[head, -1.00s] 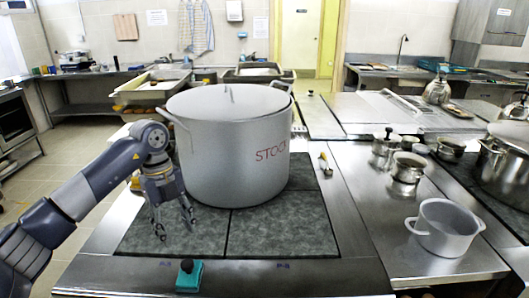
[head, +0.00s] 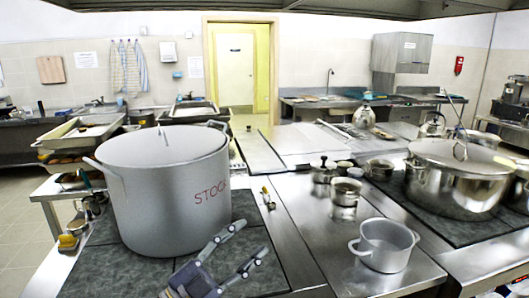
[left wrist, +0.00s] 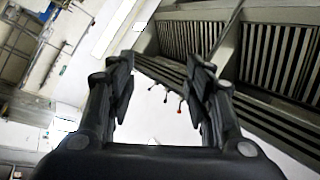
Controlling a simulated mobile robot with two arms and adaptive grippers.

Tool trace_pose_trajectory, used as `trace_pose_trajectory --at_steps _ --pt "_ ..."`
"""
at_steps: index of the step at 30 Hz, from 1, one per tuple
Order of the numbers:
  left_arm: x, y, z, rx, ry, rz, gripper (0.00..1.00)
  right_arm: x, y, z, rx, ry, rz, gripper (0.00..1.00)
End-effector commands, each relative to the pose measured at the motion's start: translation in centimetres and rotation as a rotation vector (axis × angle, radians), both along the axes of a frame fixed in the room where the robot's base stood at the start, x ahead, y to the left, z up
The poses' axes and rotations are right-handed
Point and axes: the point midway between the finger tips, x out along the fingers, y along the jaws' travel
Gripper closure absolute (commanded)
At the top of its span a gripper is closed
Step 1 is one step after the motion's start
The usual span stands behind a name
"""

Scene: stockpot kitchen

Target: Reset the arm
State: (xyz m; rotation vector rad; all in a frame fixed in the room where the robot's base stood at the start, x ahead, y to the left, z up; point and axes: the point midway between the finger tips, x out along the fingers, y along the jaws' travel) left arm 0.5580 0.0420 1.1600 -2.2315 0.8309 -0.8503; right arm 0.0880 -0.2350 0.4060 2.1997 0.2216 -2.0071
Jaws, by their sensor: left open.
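My left gripper (head: 252,240) is in the lower middle of the head view, in front of and to the right of the big stockpot. Its two fingers are spread and nothing is between them. I cannot tell how far the gripper is from the pot. My right gripper is not in view.
A small open pot (head: 385,247) stands on the steel counter at right. Several small pots stand behind it. A large lidded steel pot (head: 455,185) is at far right. A yellow-handled tool (head: 268,197) lies right of the stockpot. Steel counter near the small pot is bare.

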Motion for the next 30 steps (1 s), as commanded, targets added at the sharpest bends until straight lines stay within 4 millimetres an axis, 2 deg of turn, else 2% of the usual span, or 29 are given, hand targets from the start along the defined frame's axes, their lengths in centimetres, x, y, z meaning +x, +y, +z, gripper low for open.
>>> trace_pose_trajectory --at_steps 5,8,9,13,17,18,21,25,30 --pt "1.3 5.8 -2.5 -0.212 0.201 0.307 0.53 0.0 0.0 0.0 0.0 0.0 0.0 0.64" --pt "1.2 9.4 -6.0 -0.283 0.359 0.479 0.53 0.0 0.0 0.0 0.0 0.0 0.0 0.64" --pt "0.8 10.7 -7.7 -0.3 0.43 0.543 0.53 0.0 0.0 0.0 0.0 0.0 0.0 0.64" --pt "-1.8 14.4 -14.3 -0.317 0.689 0.736 0.53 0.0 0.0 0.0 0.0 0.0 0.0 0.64" --pt "-6.9 16.7 -21.3 -0.281 0.982 0.881 0.53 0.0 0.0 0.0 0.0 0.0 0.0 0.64" --pt "-8.8 17.1 -23.2 -0.26 1.07 0.913 0.53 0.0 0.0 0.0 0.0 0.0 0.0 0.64" --pt "-13.5 17.5 -26.9 -0.2 1.269 0.963 0.53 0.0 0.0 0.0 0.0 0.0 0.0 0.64" --pt "-19.2 17.3 -30.1 -0.121 1.482 0.986 0.53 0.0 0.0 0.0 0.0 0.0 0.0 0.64" --pt "-25.9 16.6 -32.4 -0.02 1.708 0.973 0.53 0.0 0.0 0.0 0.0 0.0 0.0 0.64"
